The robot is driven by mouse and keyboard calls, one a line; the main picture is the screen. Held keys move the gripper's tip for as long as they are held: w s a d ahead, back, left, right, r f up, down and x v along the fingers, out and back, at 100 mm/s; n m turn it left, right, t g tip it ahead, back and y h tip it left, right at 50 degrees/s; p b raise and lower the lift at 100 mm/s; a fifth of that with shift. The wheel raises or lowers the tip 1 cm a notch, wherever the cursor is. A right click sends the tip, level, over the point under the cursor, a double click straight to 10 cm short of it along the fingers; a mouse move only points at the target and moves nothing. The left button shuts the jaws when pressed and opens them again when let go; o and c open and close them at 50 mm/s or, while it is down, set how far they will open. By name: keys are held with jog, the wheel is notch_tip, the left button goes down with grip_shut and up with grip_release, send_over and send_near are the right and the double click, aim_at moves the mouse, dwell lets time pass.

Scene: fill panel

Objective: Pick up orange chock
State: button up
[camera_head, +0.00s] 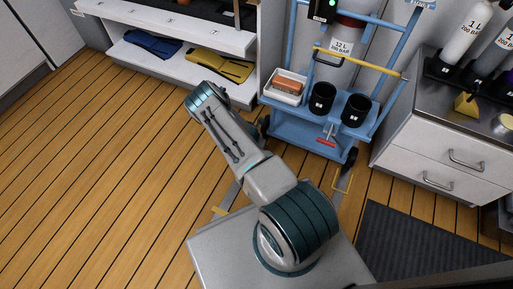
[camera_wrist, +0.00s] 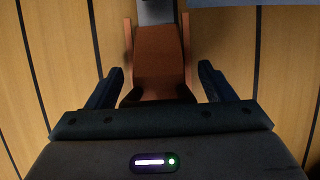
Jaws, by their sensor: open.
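In the wrist view the orange chock (camera_wrist: 160,55) is an orange-brown block on the wooden floor, with raised sides and a dark lower end. My gripper (camera_wrist: 160,85) is open, with one dark finger to the left and one to the right of the chock's near end. The fingers look apart from it, with gaps on both sides. How far above it they are I cannot tell. In the head view my arm hides the gripper, and I cannot make out the chock there.
A grey part (camera_wrist: 157,12) meets the chock's far end. A blue trolley (camera_head: 300,133) with black cups and a white tray (camera_head: 283,97) stands beyond my arm. A white shelf (camera_head: 185,68) is at the back, a drawer cabinet (camera_head: 440,150) right. The floor to the left is clear.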

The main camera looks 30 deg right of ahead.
jog(key=shift+r, duration=0.1)
jog(key=c, duration=1.3)
jog(key=shift+r, duration=0.1)
